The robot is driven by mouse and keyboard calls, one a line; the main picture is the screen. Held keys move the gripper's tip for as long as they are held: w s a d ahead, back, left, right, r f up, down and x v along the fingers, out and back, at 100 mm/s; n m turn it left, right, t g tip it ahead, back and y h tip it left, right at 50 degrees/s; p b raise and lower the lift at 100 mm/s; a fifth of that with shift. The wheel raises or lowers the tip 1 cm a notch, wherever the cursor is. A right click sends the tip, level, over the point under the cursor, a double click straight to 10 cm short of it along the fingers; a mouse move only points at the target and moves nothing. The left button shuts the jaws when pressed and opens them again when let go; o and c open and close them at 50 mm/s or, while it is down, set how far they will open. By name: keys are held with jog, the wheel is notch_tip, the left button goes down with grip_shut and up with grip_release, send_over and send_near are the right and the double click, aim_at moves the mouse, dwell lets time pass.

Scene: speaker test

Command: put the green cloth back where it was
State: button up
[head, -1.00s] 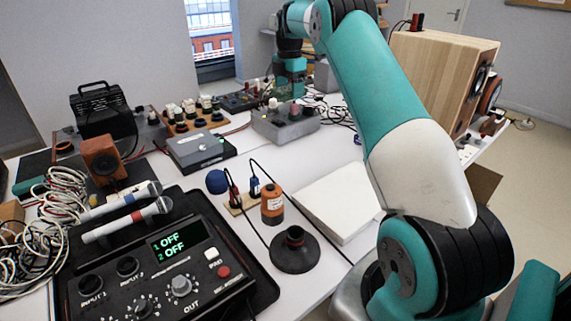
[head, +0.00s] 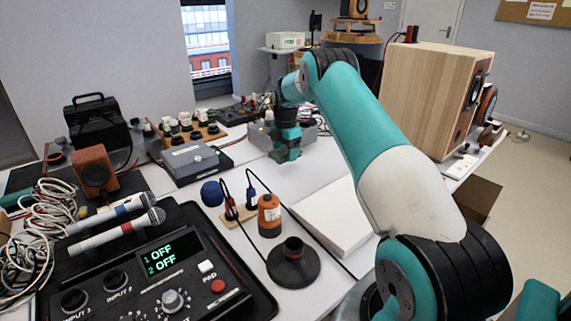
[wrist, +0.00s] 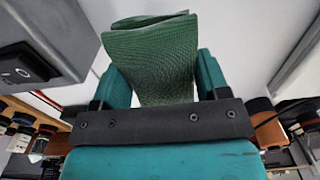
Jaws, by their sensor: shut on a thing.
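The green cloth (wrist: 152,60) is folded and pinched between the teal fingers of my gripper in the wrist view. Its folded edge sticks out beyond the fingertips. In the head view my gripper (head: 287,147) points down over the white table, just in front of a grey box with knobs (head: 262,138). The cloth is too small there to tell apart clearly from the teal fingers. I cannot tell whether it touches the table.
A grey housing with a black rocker switch (wrist: 28,70) is close on the left in the wrist view. A white flat slab (head: 325,215), an orange bottle (head: 269,216) and a black round stand (head: 293,265) are nearer. A wooden speaker cabinet (head: 425,105) stands right of my arm.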

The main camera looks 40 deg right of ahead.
aim_at(286, 169)
jog(key=shift+f, duration=2.3)
jog(key=shift+f, duration=0.2)
jog(key=o, duration=0.9)
jog(key=shift+r, duration=0.2)
